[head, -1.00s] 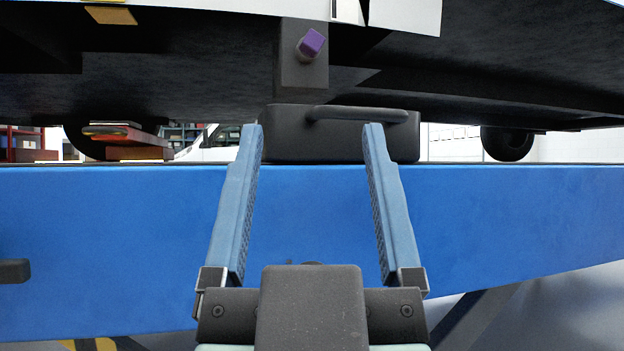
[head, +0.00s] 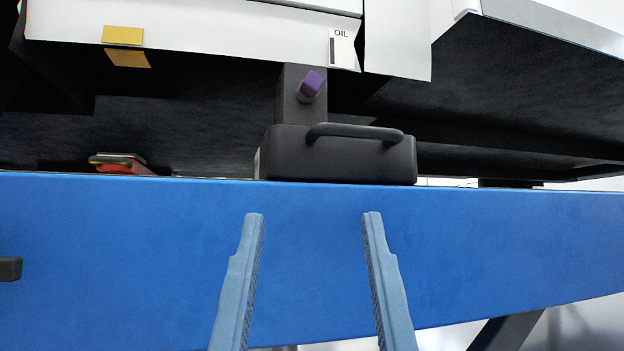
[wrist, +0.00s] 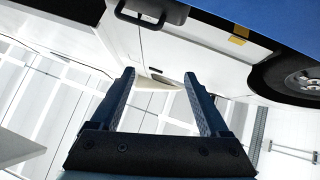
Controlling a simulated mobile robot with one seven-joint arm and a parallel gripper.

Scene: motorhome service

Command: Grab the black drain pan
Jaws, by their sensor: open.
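The black drain pan (head: 340,162) sits at the top edge of the blue beam, under the vehicle, in the head view. A dark bar handle (head: 355,131) runs along its upper front. My gripper (head: 315,214) is open and empty, with its two blue fingers pointing up in front of the blue beam, below the pan and apart from it. In the wrist view my gripper (wrist: 158,76) is also open with nothing between the fingers. A dark handle and part of a dark body (wrist: 150,14) show at the top left there.
The blue beam (head: 500,235) spans the head view in front of the pan. A purple-tipped plug (head: 312,84) on a dark post stands just above the pan. The vehicle's white side (head: 220,35) and dark underside hang close overhead. A reddish stack (head: 122,165) lies at left.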

